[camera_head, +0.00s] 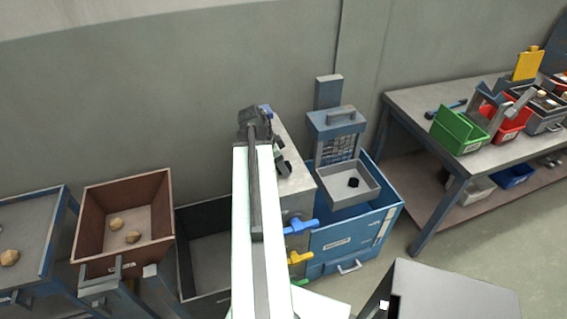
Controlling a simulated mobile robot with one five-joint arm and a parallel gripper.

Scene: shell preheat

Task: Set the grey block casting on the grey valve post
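A grey post-like body (298,205) with a blue valve handle (301,227) and a yellow valve handle (300,257) stands just right of my arm. It may be the grey valve post. Part of a green handle shows lower down. My arm covers the post's left side. Small dark parts (283,165) show over its pale top; I cannot tell whether they are my gripper's fingers or a separate thing. My arm's dark end is at the top of the pale link, and the fingers are not clear. I cannot pick out a grey block casting for certain.
A grey tray (369,192) holding a small black piece (353,182) sits at the blue cabinet (335,240). A brown box (165,235) with tan lumps is at left, beside a dark open bin (190,285). A workbench (408,98) with coloured bins stands right.

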